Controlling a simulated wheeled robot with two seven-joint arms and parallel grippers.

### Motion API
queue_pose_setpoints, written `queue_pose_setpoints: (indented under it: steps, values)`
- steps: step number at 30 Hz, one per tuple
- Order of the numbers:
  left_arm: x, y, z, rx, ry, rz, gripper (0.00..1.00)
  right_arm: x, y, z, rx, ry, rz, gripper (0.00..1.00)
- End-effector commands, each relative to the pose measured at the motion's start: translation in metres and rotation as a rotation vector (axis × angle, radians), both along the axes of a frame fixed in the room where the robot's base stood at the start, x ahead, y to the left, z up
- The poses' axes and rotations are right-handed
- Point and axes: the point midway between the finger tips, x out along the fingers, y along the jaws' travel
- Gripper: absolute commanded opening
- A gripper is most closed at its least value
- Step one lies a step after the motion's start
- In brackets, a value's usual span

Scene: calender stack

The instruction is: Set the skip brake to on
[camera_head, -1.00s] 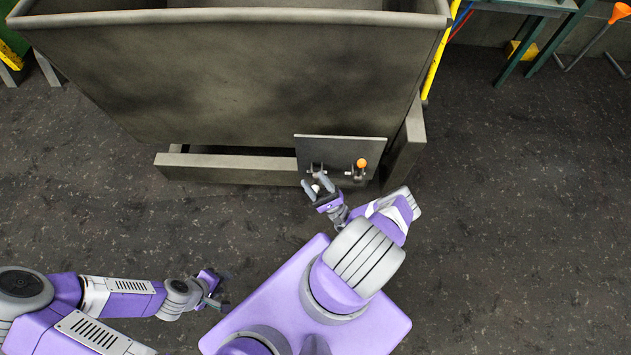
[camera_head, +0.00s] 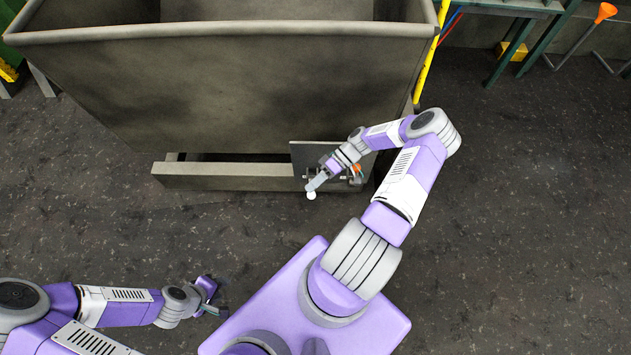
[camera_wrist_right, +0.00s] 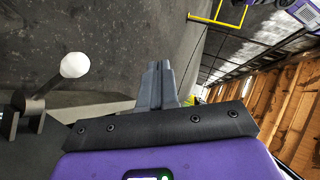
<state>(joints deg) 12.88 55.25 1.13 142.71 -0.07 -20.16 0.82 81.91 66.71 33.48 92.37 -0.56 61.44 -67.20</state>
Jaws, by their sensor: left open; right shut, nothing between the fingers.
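A grey plate (camera_head: 300,157) on the front of the skip (camera_head: 230,90) carries two levers. One has a white ball knob (camera_head: 311,195) and points out towards me. The other has an orange knob (camera_head: 356,168), partly hidden behind my right gripper. No label shows which is the skip brake. My right gripper (camera_head: 317,184) is shut and empty, close by the white knob. In the right wrist view its fingers (camera_wrist_right: 156,66) are together, and the white knob (camera_wrist_right: 75,65) is left of them with a gap. My left gripper (camera_head: 219,298) is open and empty, low over the floor.
The skip's low frame beam (camera_head: 220,178) runs left of the plate. A yellow rail (camera_head: 430,65) stands behind the skip's right side. Green stands and an orange funnel shape (camera_head: 606,12) are at the far right. The dark floor in front is clear.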

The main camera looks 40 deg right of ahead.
Motion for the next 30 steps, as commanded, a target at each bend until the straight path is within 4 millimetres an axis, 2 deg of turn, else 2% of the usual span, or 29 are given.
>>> queue_pose_setpoints:
  steps: [1,3,6,9,12,17,30]
  values:
    - [0.000,0.000,0.004,0.000,0.000,0.000,0.43,0.001,-0.018,0.007,-0.154,-0.052,0.065,0.00]
    - [0.000,0.000,0.006,0.000,0.000,0.000,0.43,0.004,-0.042,0.013,-0.345,-0.125,0.149,0.00]
    - [0.000,0.000,0.008,0.000,0.000,0.000,0.43,0.012,-0.071,0.024,-0.556,-0.223,0.249,0.00]
    - [0.000,0.000,0.009,0.000,0.000,0.000,0.43,0.020,-0.089,0.034,-0.687,-0.292,0.314,0.00]
    - [0.000,0.000,0.009,0.000,0.000,0.000,0.43,0.025,-0.097,0.038,-0.747,-0.327,0.347,0.00]
    - [0.000,0.000,0.003,0.000,0.000,0.000,0.43,0.027,-0.092,0.025,-0.756,-0.335,0.354,0.00]
    - [0.000,0.000,-0.028,0.000,0.000,0.000,0.43,0.038,-0.054,-0.057,-0.753,-0.334,0.353,0.00]
